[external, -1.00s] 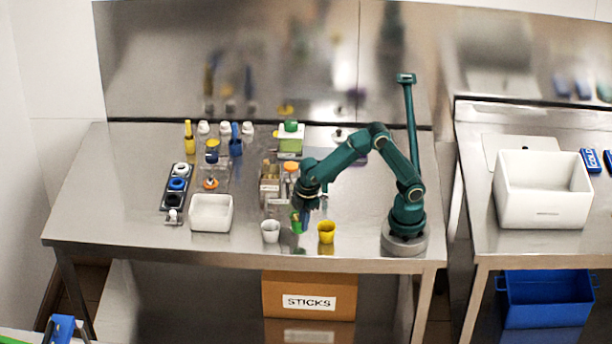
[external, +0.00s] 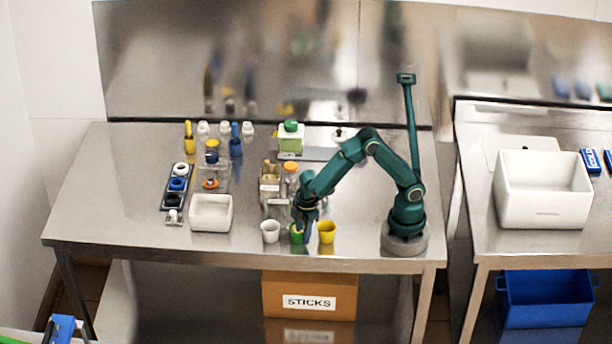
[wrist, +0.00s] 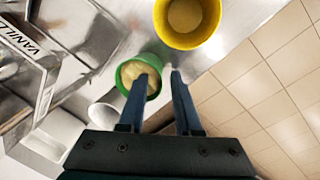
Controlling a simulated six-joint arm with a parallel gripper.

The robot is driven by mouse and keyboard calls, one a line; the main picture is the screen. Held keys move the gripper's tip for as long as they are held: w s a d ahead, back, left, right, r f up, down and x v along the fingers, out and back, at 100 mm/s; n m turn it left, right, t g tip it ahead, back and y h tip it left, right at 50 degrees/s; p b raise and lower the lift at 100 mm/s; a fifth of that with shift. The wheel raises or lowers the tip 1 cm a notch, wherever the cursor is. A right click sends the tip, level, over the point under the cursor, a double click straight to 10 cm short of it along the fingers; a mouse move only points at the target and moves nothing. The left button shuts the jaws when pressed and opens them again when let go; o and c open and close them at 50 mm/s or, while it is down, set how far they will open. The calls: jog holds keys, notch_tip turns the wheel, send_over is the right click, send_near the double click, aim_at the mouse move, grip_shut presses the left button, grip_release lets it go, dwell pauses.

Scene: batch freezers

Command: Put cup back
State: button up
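A green cup (external: 296,234) stands near the table's front edge, between a white cup (external: 270,231) and a yellow cup (external: 327,232). In the wrist view the green cup (wrist: 124,72) holds a pale filling. My gripper (wrist: 158,76) is low at this cup, its two blue fingers apart. One finger overlaps the cup's opening and the other is just outside its right rim, with a gap visible. In the external view my gripper (external: 303,226) partly hides the cup. The yellow cup (wrist: 187,22) is close beyond the fingers. The white cup (wrist: 104,113) is partly hidden.
A white open bin (external: 211,213) stands left of the cups. Behind them are labelled containers (external: 271,180), one reading "VANILL" (wrist: 35,45). The table's front edge is close to the cups. The table's front left is clear.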

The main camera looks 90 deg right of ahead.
notch_tip(320, 180, up, 11)
jog(key=a, duration=0.1)
jog(key=s+d+r+m+t, duration=0.1)
jog(key=s+d+m+t, duration=0.1)
jog(key=s, duration=0.5)
jog(key=s+d+r+m+t+y, duration=0.1)
jog(key=s+d+m+t, duration=0.1)
jog(key=s+d+m, duration=0.3)
jog(key=shift+s+d+r+t, duration=0.35)
jog(key=shift+s+d, duration=0.35)
jog(key=shift+s, duration=0.4)
dwell(0.4)
